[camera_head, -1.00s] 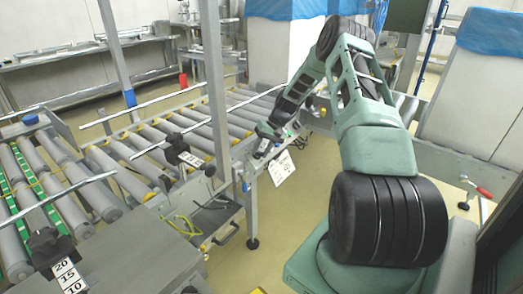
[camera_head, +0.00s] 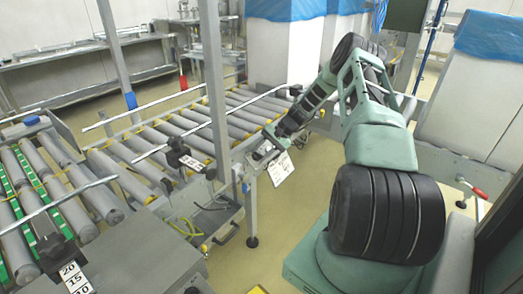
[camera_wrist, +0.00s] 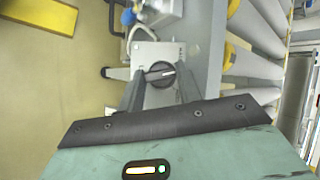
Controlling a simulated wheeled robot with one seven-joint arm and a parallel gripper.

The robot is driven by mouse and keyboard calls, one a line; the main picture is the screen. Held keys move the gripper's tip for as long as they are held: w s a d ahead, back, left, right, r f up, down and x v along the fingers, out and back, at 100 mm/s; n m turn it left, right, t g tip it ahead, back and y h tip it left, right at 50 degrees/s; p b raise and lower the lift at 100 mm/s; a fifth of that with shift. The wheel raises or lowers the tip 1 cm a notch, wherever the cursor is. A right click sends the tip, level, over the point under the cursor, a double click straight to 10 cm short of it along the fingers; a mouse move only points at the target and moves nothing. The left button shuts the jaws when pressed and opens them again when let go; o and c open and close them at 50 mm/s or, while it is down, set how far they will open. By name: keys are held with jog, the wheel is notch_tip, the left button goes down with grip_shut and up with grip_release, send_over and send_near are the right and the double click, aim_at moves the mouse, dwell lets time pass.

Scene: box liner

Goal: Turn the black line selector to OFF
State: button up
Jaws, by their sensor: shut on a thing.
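The black line selector (camera_wrist: 158,78) is a round black knob on a light grey plate (camera_wrist: 150,50) in the wrist view. Its white pointer mark points to the right of the picture. The small markings on the plate are too small to read. My gripper (camera_wrist: 160,82) has one dark finger on each side of the knob and is shut on it. In the head view my gripper (camera_head: 272,147) is at the small panel beside the roller conveyor, and the knob itself cannot be made out.
A roller conveyor (camera_head: 180,125) runs just left of the panel. A white tag (camera_head: 281,169) hangs beneath the panel. Metal posts (camera_head: 213,80) stand by the conveyor. The wrist view shows a yellow block (camera_wrist: 45,14) on open floor at the upper left.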

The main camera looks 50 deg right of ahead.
jog(key=shift+s+m+t, duration=0.1)
jog(key=shift+m+t, duration=0.5)
jog(key=shift+m, duration=0.5)
jog(key=shift+f, duration=0.1)
jog(key=shift+d, duration=0.1)
jog(key=o, duration=1)
